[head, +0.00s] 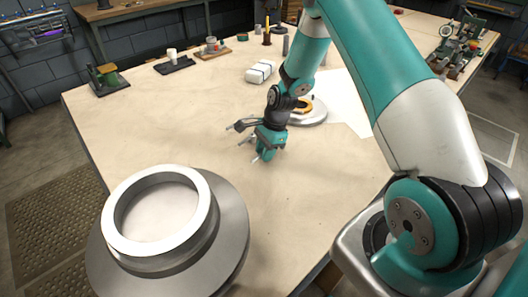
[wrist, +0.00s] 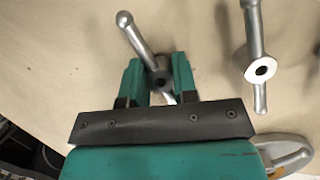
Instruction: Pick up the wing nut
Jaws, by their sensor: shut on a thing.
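My gripper (wrist: 157,68) is low over the tabletop, with its two teal fingers on either side of a grey metal wing nut (wrist: 135,35). It is shut on the wing nut's hub. One rod-like wing sticks out beyond the fingers towards the upper left, and part of the other shows between them; the rest is hidden. A second, similar wing nut (wrist: 262,68) with a holed hub lies to the right, apart from the fingers. In the head view my gripper (head: 264,155) is over the middle of the table, with small grey rods around it.
A large grey flanged casing part (head: 232,235) stands at the front left. A smaller round metal part (head: 316,115) with an orange ring (head: 304,106) is behind my gripper. A white wrapped bundle (head: 260,73) lies farther back.

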